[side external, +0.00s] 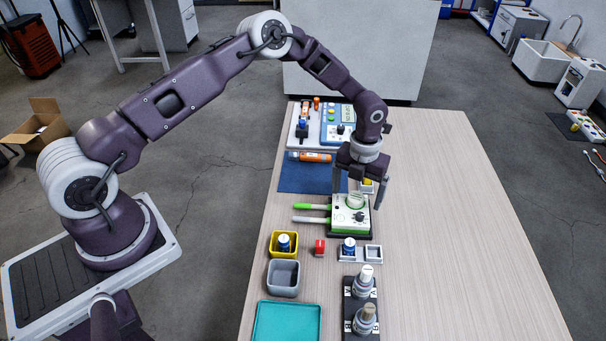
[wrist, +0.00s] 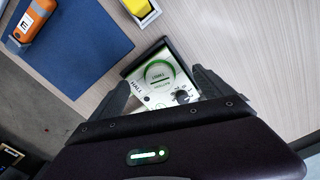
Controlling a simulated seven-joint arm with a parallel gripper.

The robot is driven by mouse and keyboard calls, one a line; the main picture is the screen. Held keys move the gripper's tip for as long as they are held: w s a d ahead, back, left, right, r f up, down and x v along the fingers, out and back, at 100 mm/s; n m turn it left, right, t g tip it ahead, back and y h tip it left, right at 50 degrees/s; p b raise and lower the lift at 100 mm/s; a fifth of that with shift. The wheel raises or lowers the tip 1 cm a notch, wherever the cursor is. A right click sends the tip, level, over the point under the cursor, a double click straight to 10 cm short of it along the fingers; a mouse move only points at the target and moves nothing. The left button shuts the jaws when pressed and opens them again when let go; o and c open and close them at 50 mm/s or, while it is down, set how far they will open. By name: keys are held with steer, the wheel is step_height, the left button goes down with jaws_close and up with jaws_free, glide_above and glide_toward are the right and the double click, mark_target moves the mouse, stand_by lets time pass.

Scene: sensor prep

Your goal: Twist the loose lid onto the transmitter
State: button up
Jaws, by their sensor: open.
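My gripper (side external: 364,194) is open, pointing down over a white instrument (side external: 340,222) with a green-ringed round top and a black knob. In the wrist view the fingers (wrist: 168,92) stand on either side of this instrument (wrist: 152,98), with nothing clearly held. Two upright silver cylindrical units stand in a black rack (side external: 347,302); the far one (side external: 364,286) has a pale top and the near one (side external: 364,322) a brownish top. They may be transmitters, but I cannot tell which is meant. I cannot make out a separate loose lid for certain.
Blue-capped parts sit in a yellow bin (side external: 272,243) and a white two-pocket tray (side external: 372,259). Two markers (side external: 311,207) lie left of the instrument. The table's right side is clear.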

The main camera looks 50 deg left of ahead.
steer(key=shift+r, duration=0.3)
steer(key=shift+r, duration=3.05)
steer(key=s+a+r+n+t, duration=0.1)
steer(key=s+r+n, duration=0.25)
steer(key=r, duration=0.35)
steer(key=s+a+r+n+t+y, duration=0.1)
steer(key=s+r+n, duration=0.2)
steer(key=r+n, duration=0.3)
steer(key=s+a+r+n, duration=0.1)
steer(key=s+r+n, duration=0.25)
steer(key=r, duration=0.45)
steer(key=s+r+n+t, duration=0.1)
steer(key=s+r+n, duration=0.1)
steer(key=s+n, duration=0.7)
steer(key=s+a+r+n+t+h, duration=0.1)
steer(key=s+r+n+t, duration=0.1)
steer(key=s+n, duration=0.7)
steer(key=s+r, duration=0.1)
steer(key=s, duration=0.5)
steer(key=shift+a+r+n+t, duration=0.25)
steer(key=shift+r+n+t, duration=0.05)
steer(key=shift+r+n, duration=0.1)
